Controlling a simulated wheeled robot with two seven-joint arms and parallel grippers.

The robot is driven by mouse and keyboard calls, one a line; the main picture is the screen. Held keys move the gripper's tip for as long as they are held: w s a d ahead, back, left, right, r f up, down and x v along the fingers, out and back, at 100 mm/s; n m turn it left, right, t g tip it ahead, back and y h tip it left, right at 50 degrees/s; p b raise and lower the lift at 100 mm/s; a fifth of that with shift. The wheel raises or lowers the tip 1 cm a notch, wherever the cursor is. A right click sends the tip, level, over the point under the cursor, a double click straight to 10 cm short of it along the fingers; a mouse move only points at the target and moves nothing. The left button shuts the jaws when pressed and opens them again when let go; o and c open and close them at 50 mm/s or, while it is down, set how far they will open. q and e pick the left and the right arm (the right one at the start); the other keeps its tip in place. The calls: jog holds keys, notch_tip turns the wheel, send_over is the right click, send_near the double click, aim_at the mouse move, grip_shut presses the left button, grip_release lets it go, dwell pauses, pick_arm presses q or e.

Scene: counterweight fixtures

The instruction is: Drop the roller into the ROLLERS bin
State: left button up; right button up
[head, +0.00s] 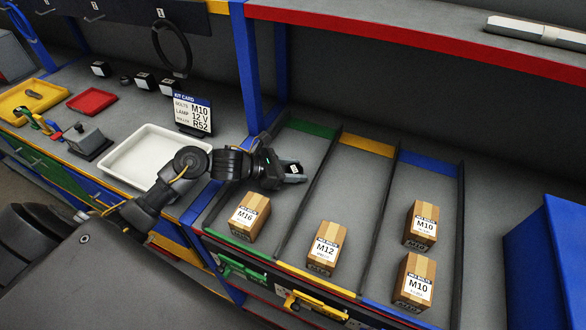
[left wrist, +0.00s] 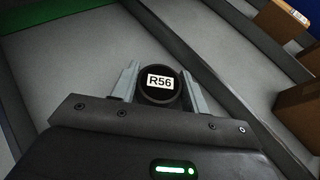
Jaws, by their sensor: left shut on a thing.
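My left gripper (head: 292,172) is shut on a dark round roller with a white label, held over the green-marked lane of the sloped rack. In the left wrist view the roller (left wrist: 160,86) sits between the two grey fingers, and its label reads R56. In the head view only a small part of the roller (head: 295,168) shows at the fingers. I cannot make out a bin marked ROLLERS in either view. The kit card (head: 193,115) on the bench reads M10, 12 V and R52. My right gripper is not in view.
The rack lanes hold cartons marked M16 (head: 250,215), M12 (head: 325,248) and M10 (head: 414,282). Dark dividers (head: 310,195) separate them. A white tray (head: 117,163) lies left of my arm. A blue box (head: 550,265) stands at right. A blue post (head: 246,70) rises behind my gripper.

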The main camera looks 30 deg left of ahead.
pick_arm(q)
jog(key=o, duration=1.2)
jog(key=shift+o, duration=0.2)
